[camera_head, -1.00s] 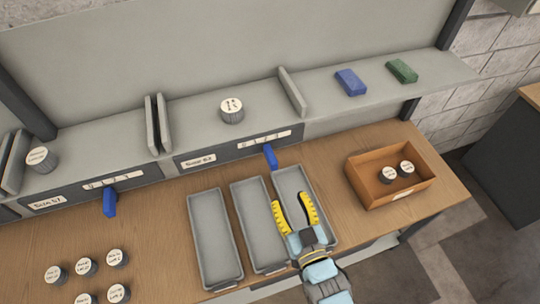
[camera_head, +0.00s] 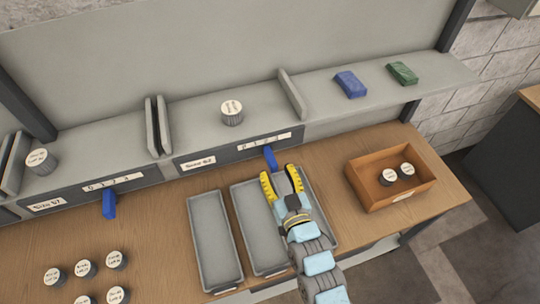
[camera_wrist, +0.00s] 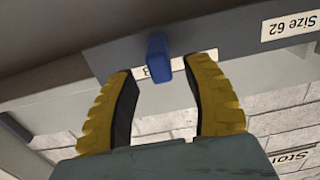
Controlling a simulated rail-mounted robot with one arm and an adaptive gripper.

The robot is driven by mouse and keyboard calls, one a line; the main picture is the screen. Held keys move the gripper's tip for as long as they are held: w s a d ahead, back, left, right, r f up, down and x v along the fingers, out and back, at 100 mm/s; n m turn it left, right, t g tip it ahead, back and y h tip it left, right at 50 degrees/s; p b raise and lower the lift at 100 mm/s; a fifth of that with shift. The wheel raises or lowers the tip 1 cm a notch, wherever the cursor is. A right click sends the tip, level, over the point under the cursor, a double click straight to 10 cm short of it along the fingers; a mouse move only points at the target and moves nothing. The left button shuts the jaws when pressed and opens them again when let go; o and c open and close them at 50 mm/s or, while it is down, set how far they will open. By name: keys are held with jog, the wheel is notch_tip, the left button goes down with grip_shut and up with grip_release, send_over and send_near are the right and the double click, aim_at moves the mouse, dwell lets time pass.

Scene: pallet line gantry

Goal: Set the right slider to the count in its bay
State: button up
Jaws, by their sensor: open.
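The right slider (camera_head: 270,157) is a blue tab on the front strip of the Size 62 bay, under the right half of its number scale (camera_head: 264,143). The exact mark is hard to read; in the wrist view a 3 shows just left of the blue tab (camera_wrist: 158,58). One ribbed can with a pale lid (camera_head: 232,113) stands in that bay. My gripper (camera_head: 280,172) is open and empty, just short of the slider. In the wrist view the tab lies ahead of the gap between the fingertips (camera_wrist: 158,68), apparently untouched.
Grey trays (camera_head: 216,240) lie under the gripper. A wooden box (camera_head: 365,186) with two cans is at right. Another blue slider (camera_head: 109,204) is on the Size 57 bay. Loose cans (camera_head: 84,268) stand at lower left. Blue (camera_head: 350,84) and green (camera_head: 402,72) blocks lie on the shelf.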

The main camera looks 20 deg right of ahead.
aim_at(270, 158)
jog(key=shift+w+d, duration=0.2)
jog(key=shift+w, duration=2.65)
grip_shut()
jog(key=shift+f, duration=0.1)
